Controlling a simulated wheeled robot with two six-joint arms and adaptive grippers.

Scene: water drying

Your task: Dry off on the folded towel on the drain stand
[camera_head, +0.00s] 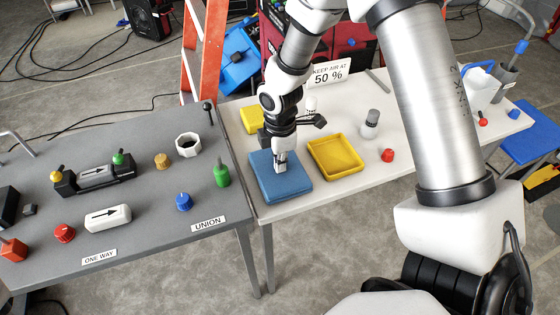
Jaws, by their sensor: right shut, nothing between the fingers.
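The folded towel is a blue, flat rectangular pad (296,194) at the left end of the white table. My right gripper (281,168) points straight down at the towel's upper middle part, with its fingers shut and nothing between them. The fingertips look to be at or just above the towel's surface; I cannot tell if they touch. My left gripper is not in view. I cannot make out a separate drain stand under the towel.
A yellow tray (335,174) lies right of the towel, with a red knob (387,155) and a grey-white bottle (370,118) beyond. A yellow block (250,117) sits behind the gripper. The grey table (140,225) at left holds valves and fittings. An orange ladder (205,45) stands behind.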

